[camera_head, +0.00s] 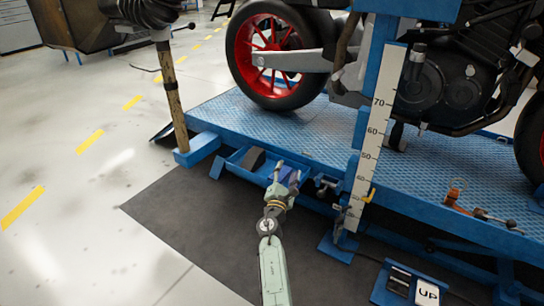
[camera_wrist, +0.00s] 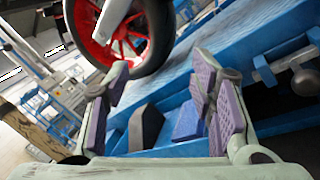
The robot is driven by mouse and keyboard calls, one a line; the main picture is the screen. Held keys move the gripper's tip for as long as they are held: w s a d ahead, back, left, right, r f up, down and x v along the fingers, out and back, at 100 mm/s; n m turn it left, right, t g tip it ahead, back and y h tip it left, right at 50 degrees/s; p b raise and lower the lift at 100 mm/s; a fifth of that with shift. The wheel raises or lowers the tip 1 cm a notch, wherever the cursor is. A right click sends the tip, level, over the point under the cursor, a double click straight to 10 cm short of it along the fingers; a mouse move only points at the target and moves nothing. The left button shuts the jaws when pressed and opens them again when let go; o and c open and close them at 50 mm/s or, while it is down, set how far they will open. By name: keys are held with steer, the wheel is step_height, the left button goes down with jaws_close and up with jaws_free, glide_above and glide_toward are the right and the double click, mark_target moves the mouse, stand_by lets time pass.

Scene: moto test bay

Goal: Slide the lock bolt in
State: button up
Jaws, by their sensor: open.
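A grey metal bolt with a rounded knob, apparently the lock bolt (camera_head: 325,185), sits at the side of the blue lift platform, just left of the ruled post. In the wrist view the knobbed bolt (camera_wrist: 304,78) is at the right edge, outside my fingers and partly cut off. How far it is slid in cannot be told. My gripper (camera_head: 287,174) is open, left of the bolt and over the blue side tray. In the wrist view my gripper (camera_wrist: 158,72) has its purple-padded fingers wide apart, with nothing held between them.
The blue tray (camera_head: 235,167) holds a black wedge (camera_head: 253,158) and a blue block (camera_wrist: 187,122). The white ruled post (camera_head: 377,130) rises right of the bolt. A motorcycle wheel (camera_head: 270,55) stands on the platform (camera_head: 215,112). Dark mat (camera_head: 175,215) lies clear at left.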

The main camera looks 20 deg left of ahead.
steer(key=a+r+m+y, duration=0.1)
steer(key=a+r+m, duration=0.1)
steer(key=a+r, duration=0.3)
step_height(320, 180, up, 2)
steer(key=shift+s+a+t+y+b, duration=0.25)
steer(key=shift+s+t+y+b, duration=0.05)
steer(key=shift+s+t+b, duration=0.1)
